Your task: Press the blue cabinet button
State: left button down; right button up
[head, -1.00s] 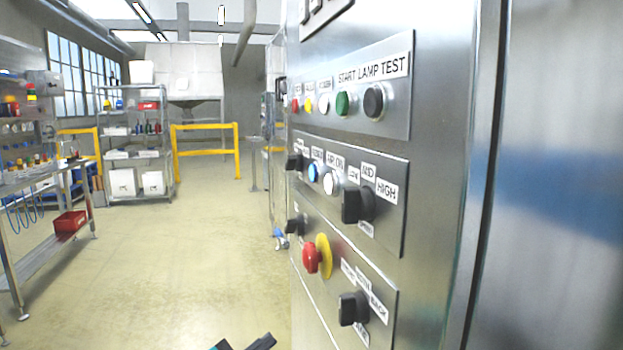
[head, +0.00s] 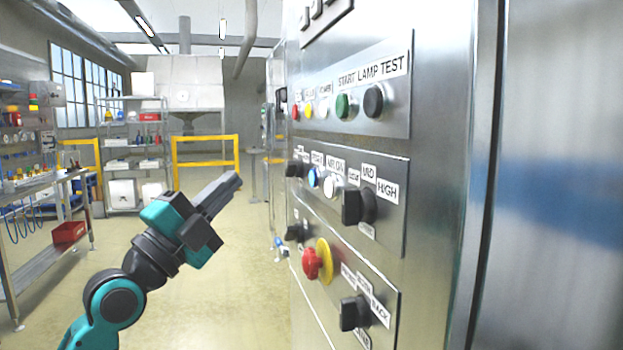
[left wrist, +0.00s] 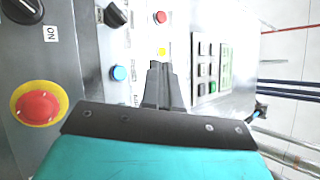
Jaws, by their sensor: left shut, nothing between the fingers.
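The blue button (head: 313,176) is on the middle panel of the grey cabinet (head: 440,120), left of a white button (head: 331,184). It also shows in the left wrist view (left wrist: 119,72), to the left of the fingertips. My left gripper (head: 236,180) is shut and empty. It is left of the cabinet in the head view, at about the blue button's height, with a gap between them. In the left wrist view the shut fingers (left wrist: 160,68) appear right of the blue button. My right gripper is not in view.
A red and yellow emergency button (head: 312,263) sits below the blue button. Black knobs (head: 358,207) and a green button (head: 343,105) stick out nearby. A workbench (head: 40,185), a shelf rack (head: 135,150) and a yellow rail (head: 205,150) stand farther back. The floor left of the cabinet is clear.

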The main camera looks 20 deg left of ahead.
aim_at(314, 178)
pick_arm(q)
jog(key=shift+d, duration=0.1)
jog(key=w+d+p, duration=0.3)
jog(key=w+d, duration=0.2)
jog(key=d, duration=0.2)
jog(key=shift+w+p, duration=0.2)
jog(key=shift+p, duration=0.1)
dwell(0.8)
dwell(1.1)
jog(key=shift+w+d, duration=0.2)
jog(key=shift+d, duration=0.1)
